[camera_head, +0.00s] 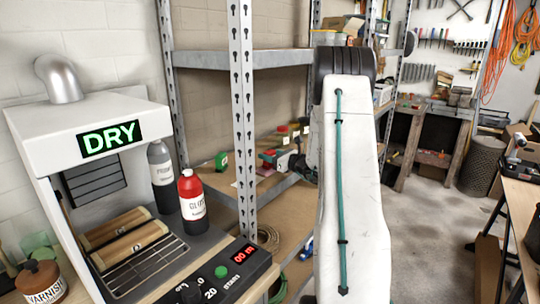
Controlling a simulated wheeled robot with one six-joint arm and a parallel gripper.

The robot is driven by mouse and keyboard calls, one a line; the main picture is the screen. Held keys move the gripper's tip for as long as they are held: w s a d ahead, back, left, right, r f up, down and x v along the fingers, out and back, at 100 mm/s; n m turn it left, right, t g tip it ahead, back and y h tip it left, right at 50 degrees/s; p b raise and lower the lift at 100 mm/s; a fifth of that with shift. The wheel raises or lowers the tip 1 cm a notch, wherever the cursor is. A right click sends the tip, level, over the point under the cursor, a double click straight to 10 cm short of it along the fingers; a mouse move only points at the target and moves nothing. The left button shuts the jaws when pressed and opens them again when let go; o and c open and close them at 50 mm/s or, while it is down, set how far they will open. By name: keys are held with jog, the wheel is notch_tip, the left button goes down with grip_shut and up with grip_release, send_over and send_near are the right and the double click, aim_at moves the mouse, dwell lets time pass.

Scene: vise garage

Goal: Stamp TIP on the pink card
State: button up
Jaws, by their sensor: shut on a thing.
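My gripper (284,161) is small and far off, over the middle shelf behind the metal upright, partly hidden by my own arm. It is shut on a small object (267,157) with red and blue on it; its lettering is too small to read. Several red-topped blocks (283,136) that look like stamps stand behind it on the shelf. I cannot make out the word TIP on any of them. A small pinkish patch (264,172) lies just below the gripper; I cannot tell whether it is the pink card or whether anything touches it.
The metal upright (242,110) stands close left of the gripper. A green tape measure (221,160) sits on the shelf (222,187). The drying machine (90,125), a red bottle (193,195) and a grey bottle (161,175) fill the left. Open floor (435,235) lies right.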

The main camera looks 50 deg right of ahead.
jog(key=shift+f, duration=0.4)
dwell(0.6)
jog(key=shift+r, duration=0.1)
jog(key=shift+r, duration=3.45)
